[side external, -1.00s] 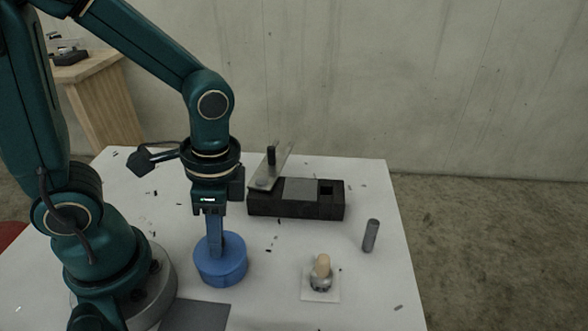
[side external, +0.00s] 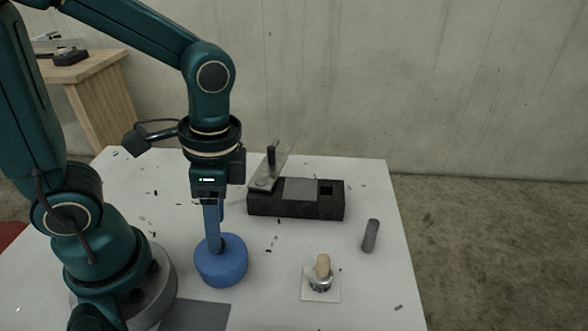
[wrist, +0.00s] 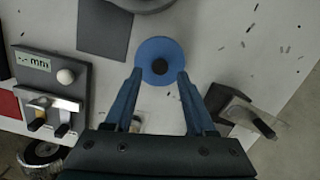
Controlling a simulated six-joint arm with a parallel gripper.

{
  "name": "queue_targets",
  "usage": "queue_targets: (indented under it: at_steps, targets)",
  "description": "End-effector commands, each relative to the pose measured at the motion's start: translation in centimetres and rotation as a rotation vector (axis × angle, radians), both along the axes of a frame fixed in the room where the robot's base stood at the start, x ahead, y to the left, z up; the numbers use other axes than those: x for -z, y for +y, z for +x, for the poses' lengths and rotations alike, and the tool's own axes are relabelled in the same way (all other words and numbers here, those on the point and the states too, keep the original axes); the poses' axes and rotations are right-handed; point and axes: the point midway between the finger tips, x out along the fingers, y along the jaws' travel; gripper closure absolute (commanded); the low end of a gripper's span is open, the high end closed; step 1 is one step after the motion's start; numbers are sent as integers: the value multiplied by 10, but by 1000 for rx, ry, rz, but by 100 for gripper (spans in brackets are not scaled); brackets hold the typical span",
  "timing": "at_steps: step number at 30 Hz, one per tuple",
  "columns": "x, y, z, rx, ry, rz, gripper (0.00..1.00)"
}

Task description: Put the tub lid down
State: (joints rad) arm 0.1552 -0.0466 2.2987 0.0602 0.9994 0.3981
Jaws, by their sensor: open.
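The blue round tub (side external: 220,266) stands upright on the white table. The lid, a blue disc with a dark round knob in its middle, shows from above in the wrist view (wrist: 150,48); it looks level on the tub, though I cannot make out the seam. My gripper (wrist: 160,74) points straight down over it with its blue fingers open, one on each side of the knob, holding nothing. In the side external view the fingers (side external: 214,248) overlap the tub's top, so any contact with the lid is hard to judge.
A dark block (side external: 290,207) with a tilted plate stands behind, to the right. A grey cylinder (side external: 370,236) and a wooden-knobbed piece (side external: 322,267) stand right of the tub. A grey mat (side external: 196,316) lies in front. A gauge with a display (wrist: 50,75) is left in the wrist view.

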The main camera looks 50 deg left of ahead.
Motion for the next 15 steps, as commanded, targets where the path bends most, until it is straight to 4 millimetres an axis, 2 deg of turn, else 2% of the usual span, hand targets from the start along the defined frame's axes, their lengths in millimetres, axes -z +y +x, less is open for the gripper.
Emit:
queue_targets:
  at_steps: [8, 15]
  targets:
    - [-23, -1, 3, -28, -34, -7, 44]
    - [-47, 5, 7, -275, -296, -69, 44]
